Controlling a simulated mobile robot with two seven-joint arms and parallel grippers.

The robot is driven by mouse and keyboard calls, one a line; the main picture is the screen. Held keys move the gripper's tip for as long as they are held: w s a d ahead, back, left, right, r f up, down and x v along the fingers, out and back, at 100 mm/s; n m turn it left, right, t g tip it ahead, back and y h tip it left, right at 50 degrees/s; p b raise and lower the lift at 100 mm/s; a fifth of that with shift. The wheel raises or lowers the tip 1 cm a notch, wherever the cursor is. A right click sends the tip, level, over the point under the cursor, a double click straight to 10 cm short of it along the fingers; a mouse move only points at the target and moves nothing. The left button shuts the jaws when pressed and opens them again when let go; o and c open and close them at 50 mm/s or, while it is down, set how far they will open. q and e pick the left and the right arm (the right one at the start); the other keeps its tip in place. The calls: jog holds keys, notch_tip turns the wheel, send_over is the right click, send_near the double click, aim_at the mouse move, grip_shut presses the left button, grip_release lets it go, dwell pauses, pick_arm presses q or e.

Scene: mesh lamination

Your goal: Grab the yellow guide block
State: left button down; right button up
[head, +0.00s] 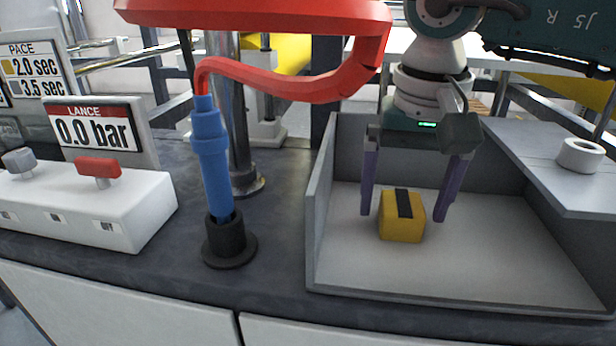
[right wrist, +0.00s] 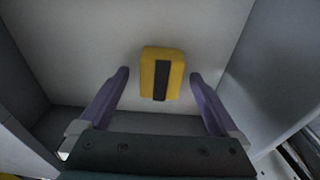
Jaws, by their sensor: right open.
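The yellow guide block (head: 402,228) with a black stripe on top lies on the floor of a grey open-front bin (head: 470,277). My right gripper (head: 404,218) hangs over it, open, with one purple finger on each side of the block. In the right wrist view the block (right wrist: 176,74) shows ahead of the open fingertips (right wrist: 160,75), between their lines and apart from both. How high the fingertips are above the bin floor is hard to tell. My left gripper is not in view.
The bin's walls stand left, behind and right of my right gripper. A blue lance (head: 212,160) with a red hose (head: 300,88) stands in a black holder (head: 229,247) left of the bin. A white ring (head: 580,155) sits on the right ledge.

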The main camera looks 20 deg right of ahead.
jog(key=shift+w+f, duration=0.1)
jog(key=shift+f, duration=0.45)
grip_shut()
dwell(0.4)
jog(key=shift+r, duration=0.1)
